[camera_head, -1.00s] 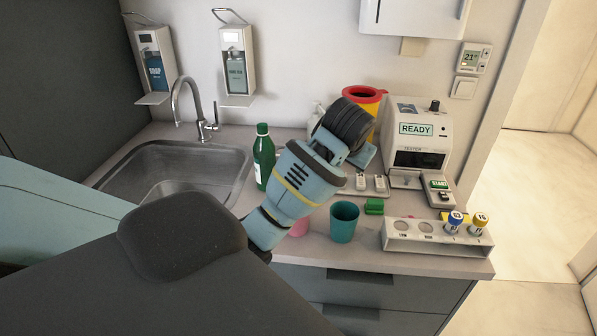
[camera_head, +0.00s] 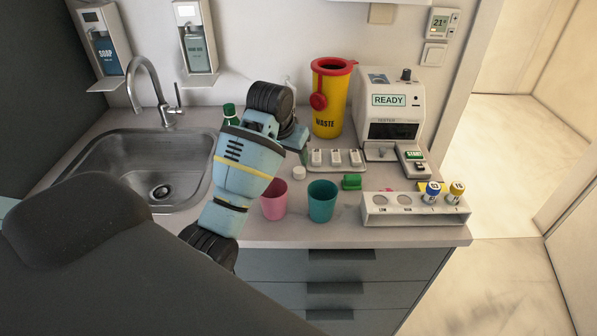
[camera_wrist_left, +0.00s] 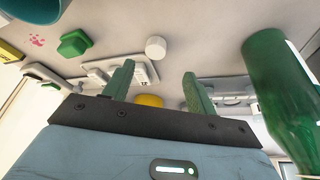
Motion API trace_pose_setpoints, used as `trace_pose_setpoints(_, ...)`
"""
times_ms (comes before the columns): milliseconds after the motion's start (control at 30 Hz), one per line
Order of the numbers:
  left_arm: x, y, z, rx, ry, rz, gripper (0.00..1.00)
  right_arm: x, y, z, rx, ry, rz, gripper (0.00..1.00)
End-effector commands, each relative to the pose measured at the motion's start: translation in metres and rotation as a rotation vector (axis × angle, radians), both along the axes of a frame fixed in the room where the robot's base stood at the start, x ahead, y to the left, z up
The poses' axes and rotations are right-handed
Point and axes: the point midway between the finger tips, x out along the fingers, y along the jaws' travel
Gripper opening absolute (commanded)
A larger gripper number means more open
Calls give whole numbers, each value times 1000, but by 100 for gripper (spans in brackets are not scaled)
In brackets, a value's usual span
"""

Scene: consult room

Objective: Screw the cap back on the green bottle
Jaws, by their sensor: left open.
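The green bottle (camera_head: 229,116) stands upright behind my left arm in the head view, its lower part hidden. In the left wrist view the bottle (camera_wrist_left: 283,95) is large at the right, beside and outside the open fingers. A small white round piece, apparently the cap (camera_head: 298,172), lies on the counter. It also shows in the left wrist view (camera_wrist_left: 155,47), beyond the gap between the fingers. My left gripper (camera_wrist_left: 157,72) is open and empty, apart from both bottle and cap. Its body (camera_head: 294,140) shows in the head view, fingers unclear. My right gripper is out of view.
A pink cup (camera_head: 273,202), a teal cup (camera_head: 322,204) and a green block (camera_head: 352,182) stand near the cap. Behind are a white tray (camera_head: 336,158), yellow waste bin (camera_head: 330,105) and tester (camera_head: 390,103). A tube rack (camera_head: 415,210) is at right, the sink (camera_head: 150,165) at left.

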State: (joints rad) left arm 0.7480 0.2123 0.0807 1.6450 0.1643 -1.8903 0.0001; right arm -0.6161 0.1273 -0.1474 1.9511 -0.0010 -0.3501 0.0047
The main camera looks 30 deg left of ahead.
Motion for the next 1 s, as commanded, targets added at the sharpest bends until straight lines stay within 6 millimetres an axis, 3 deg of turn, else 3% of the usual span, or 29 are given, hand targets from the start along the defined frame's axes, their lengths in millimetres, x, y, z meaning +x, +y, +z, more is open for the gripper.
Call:
trace_pose_setpoints(167,6,-1,-17,0,3,-1,57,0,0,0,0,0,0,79)
trace_pose_setpoints(500,8,-1,-21,0,1,-1,57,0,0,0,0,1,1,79)
trace_pose_setpoints(800,21,-7,-57,0,3,0,57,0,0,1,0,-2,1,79)
trace_pose_setpoints(1000,26,-6,-67,0,1,0,57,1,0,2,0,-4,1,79)
